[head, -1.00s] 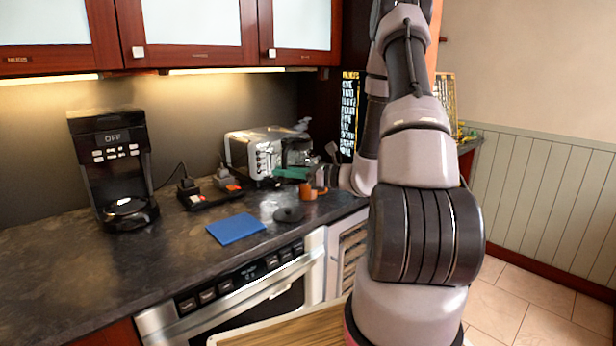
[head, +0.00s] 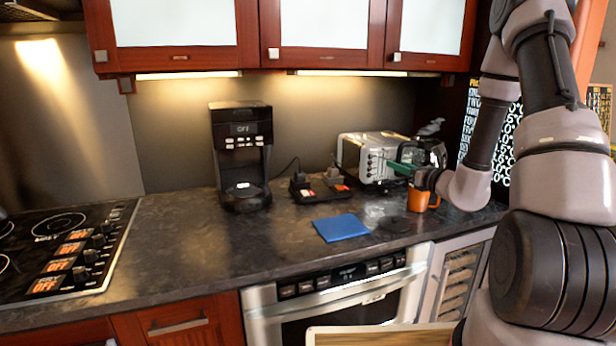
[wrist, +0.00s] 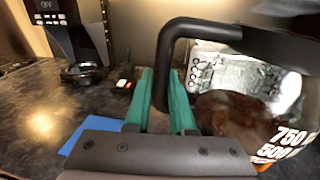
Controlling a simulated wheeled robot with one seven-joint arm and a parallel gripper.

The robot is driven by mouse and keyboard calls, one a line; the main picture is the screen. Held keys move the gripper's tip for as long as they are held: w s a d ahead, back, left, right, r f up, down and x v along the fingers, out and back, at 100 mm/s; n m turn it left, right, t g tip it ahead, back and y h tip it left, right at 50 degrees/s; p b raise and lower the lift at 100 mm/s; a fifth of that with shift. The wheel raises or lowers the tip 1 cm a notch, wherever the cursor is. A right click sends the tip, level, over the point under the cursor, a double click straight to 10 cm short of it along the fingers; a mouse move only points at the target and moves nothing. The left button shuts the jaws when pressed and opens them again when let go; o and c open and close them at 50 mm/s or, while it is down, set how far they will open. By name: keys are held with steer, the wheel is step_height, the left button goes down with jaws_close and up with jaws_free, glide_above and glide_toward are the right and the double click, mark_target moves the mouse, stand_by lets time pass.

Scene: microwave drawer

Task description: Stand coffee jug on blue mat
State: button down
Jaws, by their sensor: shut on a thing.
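The coffee jug is glass with dark coffee inside, white volume marks and a black handle. In the wrist view its glass body (wrist: 235,115) fills the right side, partly cut off. In the head view the jug (head: 432,153) is small, beside the toaster and partly hidden by my arm. My gripper (head: 400,168) has green fingers, shut on the jug's handle; they also show in the wrist view (wrist: 162,100). The blue mat (head: 341,228) lies flat and bare on the counter, left of and nearer than my gripper. In the wrist view the mat (wrist: 88,133) is partly hidden behind my gripper.
A coffee maker (head: 240,150) stands at the back, its plate empty. A toaster (head: 365,160) is behind my gripper. Sockets (head: 320,187), a black disc (head: 396,224) and an orange mug (head: 418,199) are near the mat. Counter left of the mat is clear.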

steer(key=shift+w+d+r+m+t+h, duration=0.2)
steer(key=shift+w+d+m+t+h, duration=0.3)
steer(key=shift+h, duration=0.3)
steer(key=shift+w+d+r+m+t+h, duration=0.15)
steer(key=shift+w+d+m+t+h, duration=0.1)
steer(key=shift+m+h, duration=0.45)
steer(key=s+a+f+n+g+y, duration=0.3)
steer(key=a+n+g+y, duration=0.2)
steer(key=a+n+y, duration=0.45)
steer(key=s+a+f+n+g+y, duration=0.3)
steer(key=s+a+f+n+g, duration=0.2)
steer(key=s+a+g, duration=0.3)
steer(key=s+n+g, duration=0.1)
steer(key=g, duration=0.3)
steer(key=shift+s+f, duration=0.25)
steer(key=shift+f, duration=0.1)
steer(key=shift+f, duration=2.85)
